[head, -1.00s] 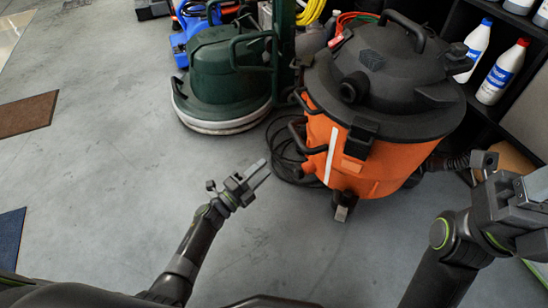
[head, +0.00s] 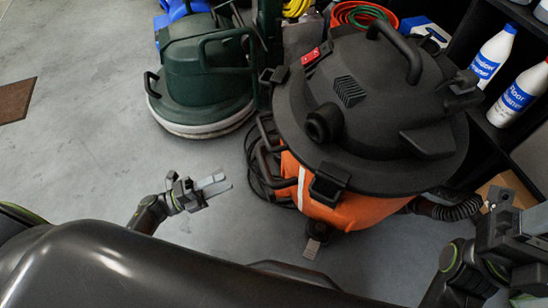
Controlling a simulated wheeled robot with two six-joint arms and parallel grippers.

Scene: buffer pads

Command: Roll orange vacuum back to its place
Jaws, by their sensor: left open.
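The orange vacuum (head: 350,208) with its black domed lid (head: 375,110) stands upright on the floor, right of centre in the head view. Its black ribbed hose (head: 455,209) shows at its lower right side. My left gripper (head: 222,184) is open and empty above the floor, to the left of the vacuum and apart from it. My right gripper (head: 503,203) is at the right edge, near the hose; its fingers are partly hidden, and whether it touches anything is unclear.
A green floor machine (head: 205,75) stands behind left of the vacuum. A black shelf with white bottles (head: 493,54) is close on the right. A brown mat (head: 15,100) lies at far left; the left floor is clear.

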